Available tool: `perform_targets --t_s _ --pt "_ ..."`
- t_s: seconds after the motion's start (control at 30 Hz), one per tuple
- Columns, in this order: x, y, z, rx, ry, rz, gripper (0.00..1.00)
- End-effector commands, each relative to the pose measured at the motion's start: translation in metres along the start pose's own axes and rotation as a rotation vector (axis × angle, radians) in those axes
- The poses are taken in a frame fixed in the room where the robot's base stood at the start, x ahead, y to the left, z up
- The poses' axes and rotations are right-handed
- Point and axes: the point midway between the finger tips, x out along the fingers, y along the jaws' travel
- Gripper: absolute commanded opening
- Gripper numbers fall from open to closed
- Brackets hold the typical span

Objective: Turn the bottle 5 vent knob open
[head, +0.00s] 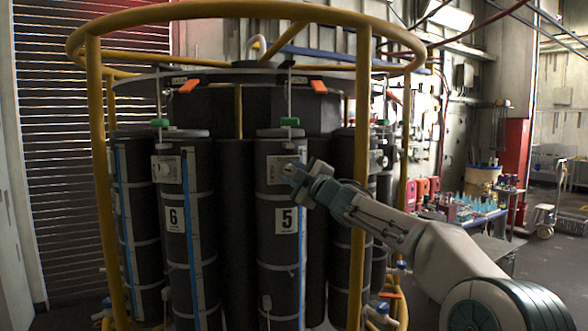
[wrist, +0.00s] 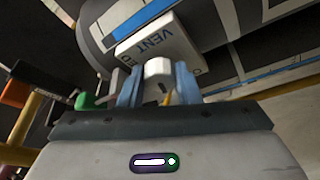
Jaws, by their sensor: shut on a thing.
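Bottle 5 (head: 276,247) is a dark upright cylinder with a white "5" label, standing in a round rack. My gripper (head: 290,170) reaches in from the right and is at the bottle's upper part, above the label. In the wrist view, the white vent box (wrist: 155,42) is marked "VENT". The pale vent knob (wrist: 158,69) sticks out of it between my two blue-grey fingers, which are shut on it. Lettering beside the knob is partly hidden by the fingers, so I cannot read the knob's setting.
Bottle 6 (head: 172,255) stands to the left with its own vent box and knob (head: 166,168). A yellow tubular frame (head: 357,130) surrounds the rack, with one post close to my forearm. A green handle (head: 290,121) sits above bottle 5. A cluttered table (head: 480,216) stands at right.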

Motion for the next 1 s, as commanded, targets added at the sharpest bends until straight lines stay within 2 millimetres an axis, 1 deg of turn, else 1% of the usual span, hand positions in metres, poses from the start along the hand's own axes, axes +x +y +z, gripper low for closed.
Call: perform_targets --t_s 0.17,0.57,0.6,0.67,0.7,1.0 --pt "0.0002 0.0012 -0.0017 -0.030 0.003 -0.010 0.07" --pt "0.0002 0.0010 -0.0015 -0.035 0.003 -0.013 0.07" --pt "0.0002 0.0010 -0.0015 -0.035 0.003 -0.013 0.33" --pt "0.0002 0.0009 -0.0015 -0.035 0.002 -0.013 0.50" --pt "0.0002 0.0009 -0.0014 -0.034 0.002 -0.013 0.52" --pt "-0.0016 0.0004 -0.0002 -0.035 0.000 -0.013 0.52"
